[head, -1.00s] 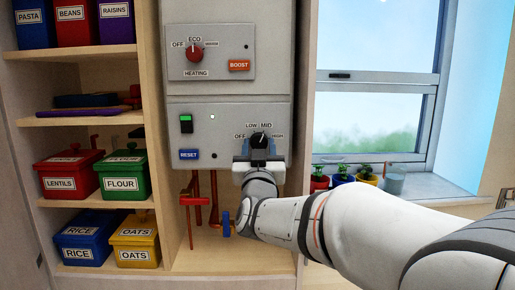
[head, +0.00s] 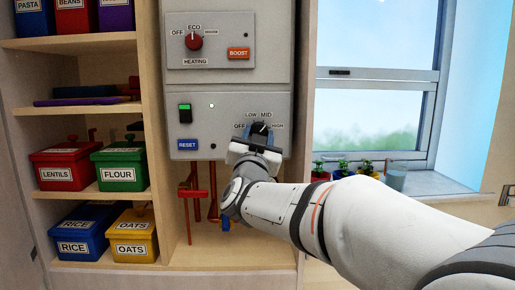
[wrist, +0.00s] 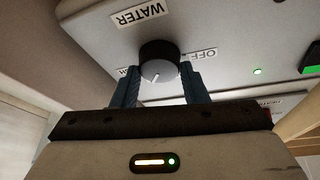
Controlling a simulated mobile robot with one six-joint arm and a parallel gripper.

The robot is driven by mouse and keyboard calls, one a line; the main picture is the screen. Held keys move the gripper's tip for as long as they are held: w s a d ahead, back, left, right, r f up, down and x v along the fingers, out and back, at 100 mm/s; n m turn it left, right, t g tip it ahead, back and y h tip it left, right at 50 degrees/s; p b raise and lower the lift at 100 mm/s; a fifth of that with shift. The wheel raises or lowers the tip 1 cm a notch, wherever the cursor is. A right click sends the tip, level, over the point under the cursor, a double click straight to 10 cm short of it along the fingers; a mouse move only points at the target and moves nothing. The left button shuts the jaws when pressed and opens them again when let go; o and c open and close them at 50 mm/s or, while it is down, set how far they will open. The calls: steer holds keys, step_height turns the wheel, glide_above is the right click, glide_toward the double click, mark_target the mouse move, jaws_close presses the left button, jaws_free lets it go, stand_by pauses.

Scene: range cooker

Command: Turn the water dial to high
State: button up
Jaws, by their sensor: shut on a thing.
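The water dial (head: 260,127) is a black knob on the lower grey panel, between the LOW, MID, OFF and HIGH labels. In the wrist view the dial (wrist: 158,56) appears upside down, with its white pointer aimed down-left, which is near MID and towards HIGH on the panel. My gripper (head: 260,134) is shut on the dial, with one blue finger on each side. The LOW and MID labels are hidden in the wrist view.
The heating dial (head: 194,41) and orange BOOST button (head: 238,53) are above. A green-lit switch (head: 185,113) and blue RESET button (head: 187,145) sit left of the dial. Red pipes (head: 194,190) hang below. Shelves with labelled boxes stand left; plants line the windowsill right.

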steer(key=m+g+h+b, duration=0.1)
steer(key=m+h, duration=0.1)
steer(key=m, duration=0.3)
steer(key=shift+a, duration=0.1)
steer(key=shift+r+m+g+h+b, duration=0.15)
steer(key=shift+m+g+h, duration=0.25)
steer(key=shift+m, duration=0.55)
steer(key=shift+m+g+h+b, duration=0.15)
steer(key=shift+m+g+h, duration=0.2)
steer(key=shift+m, duration=0.6)
steer(key=o, duration=1)
steer(key=shift+b+v, duration=1.05)
steer(key=shift+v, duration=2.85)
